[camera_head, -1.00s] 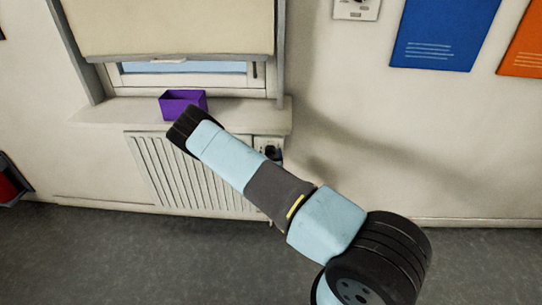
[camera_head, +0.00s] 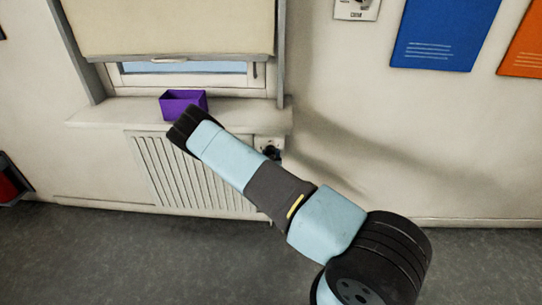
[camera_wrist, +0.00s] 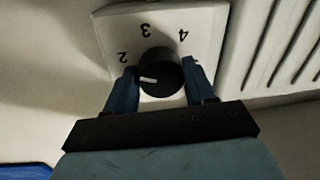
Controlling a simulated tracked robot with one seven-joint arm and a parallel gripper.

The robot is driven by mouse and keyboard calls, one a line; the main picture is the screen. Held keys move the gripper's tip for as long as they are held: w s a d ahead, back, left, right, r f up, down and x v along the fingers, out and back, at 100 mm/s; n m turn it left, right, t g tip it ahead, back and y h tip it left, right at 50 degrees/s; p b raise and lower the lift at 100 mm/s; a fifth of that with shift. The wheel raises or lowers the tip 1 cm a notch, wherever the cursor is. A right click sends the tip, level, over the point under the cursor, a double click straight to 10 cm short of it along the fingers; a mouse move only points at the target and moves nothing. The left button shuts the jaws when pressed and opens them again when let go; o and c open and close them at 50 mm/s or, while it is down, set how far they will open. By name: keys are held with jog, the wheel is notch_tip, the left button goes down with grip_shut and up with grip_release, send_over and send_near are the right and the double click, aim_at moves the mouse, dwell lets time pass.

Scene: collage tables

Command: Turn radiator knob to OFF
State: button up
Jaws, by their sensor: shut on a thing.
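The radiator knob (camera_wrist: 160,75) is round and black with a white pointer mark, set on a white dial plate (camera_wrist: 204,22) with the numbers 2, 3 and 4 showing upside down in the wrist view. The mark points left, below the 2. My gripper (camera_wrist: 158,84) has its two blue fingers on either side of the knob and is shut on it. The lower part of the dial is hidden by my gripper, and I cannot see an OFF label. In the head view the dial plate (camera_head: 267,143) is partly visible behind my arm, at the radiator's right end.
The ribbed white radiator (camera_head: 150,172) is below the window sill (camera_head: 100,115). A purple box (camera_head: 183,103) stands on the sill above my arm. Blue and orange posters hang on the wall at the right. The grey floor is clear.

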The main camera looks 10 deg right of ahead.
jog(key=shift+n, duration=0.4)
jog(key=n, duration=0.6)
jog(key=n+g+h, duration=0.1)
jog(key=n, duration=0.6)
jog(key=a+n, duration=0.1)
jog(key=n, duration=0.5)
jog(key=shift+n+g+h, duration=0.3)
jog(key=shift+g, duration=0.1)
jog(key=shift+d, duration=0.15)
jog(key=o, duration=1)
jog(key=shift+d, duration=0.1)
jog(key=shift+o, duration=0.2)
jog(key=v, duration=1.3)
jog(key=shift+s+a, duration=0.25)
jog(key=shift+s, duration=0.05)
